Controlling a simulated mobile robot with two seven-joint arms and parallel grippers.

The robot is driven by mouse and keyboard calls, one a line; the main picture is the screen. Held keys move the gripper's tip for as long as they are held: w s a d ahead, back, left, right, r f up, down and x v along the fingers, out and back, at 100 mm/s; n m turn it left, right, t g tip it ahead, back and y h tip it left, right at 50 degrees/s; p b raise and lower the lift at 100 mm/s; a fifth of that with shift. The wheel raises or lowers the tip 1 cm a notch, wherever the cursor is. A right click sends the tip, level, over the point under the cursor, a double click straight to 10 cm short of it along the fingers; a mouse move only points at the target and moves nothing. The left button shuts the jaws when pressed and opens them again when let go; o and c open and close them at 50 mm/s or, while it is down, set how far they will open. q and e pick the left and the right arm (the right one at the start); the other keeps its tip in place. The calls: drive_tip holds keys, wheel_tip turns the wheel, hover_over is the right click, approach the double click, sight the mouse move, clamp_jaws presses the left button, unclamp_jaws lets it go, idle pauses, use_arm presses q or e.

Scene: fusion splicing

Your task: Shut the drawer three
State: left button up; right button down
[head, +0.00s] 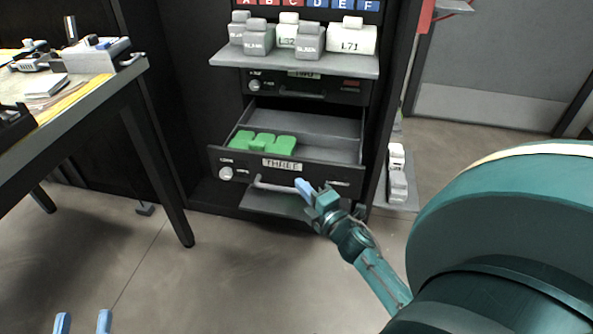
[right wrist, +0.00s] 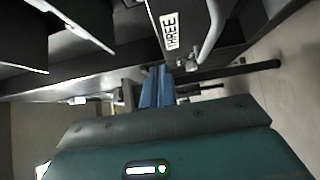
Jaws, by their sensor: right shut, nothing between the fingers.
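Drawer three (head: 230,159) is a black drawer labelled THREE, pulled open from the cabinet. Green blocks (head: 262,143) lie inside it at the left. Its bar handle (head: 285,187) runs along the lower front. My right gripper (head: 303,187) is at the right end of the handle, its blue fingers shut and empty. In the right wrist view the shut fingers (right wrist: 157,88) are just below the drawer front with its THREE label (right wrist: 171,32) and the handle (right wrist: 212,35). I cannot tell whether they touch. My left gripper (head: 83,322) shows only two blue fingertips, spread apart, at the bottom left.
Drawer two (head: 310,88) above is closed. A shelf (head: 235,59) with grey and white labelled blocks juts out above it. A workbench (head: 110,72) stands at the left. White blocks (head: 397,172) sit on a low ledge at the right. The floor in front is clear.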

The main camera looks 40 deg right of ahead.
sight(290, 159)
drive_tip(key=w, duration=0.2)
drive_tip(key=w+d, duration=0.1)
drive_tip(key=w+d+b, duration=0.1)
drive_tip(key=w, duration=0.1)
drive_tip(key=shift+w+d, duration=0.15)
drive_tip(key=shift+w, duration=0.2)
use_arm(q)
drive_tip(key=shift+d, duration=0.15)
use_arm(e)
drive_tip(key=shift+w+d, duration=0.5)
drive_tip(key=shift+d, duration=0.05)
drive_tip(key=shift+d, duration=0.1)
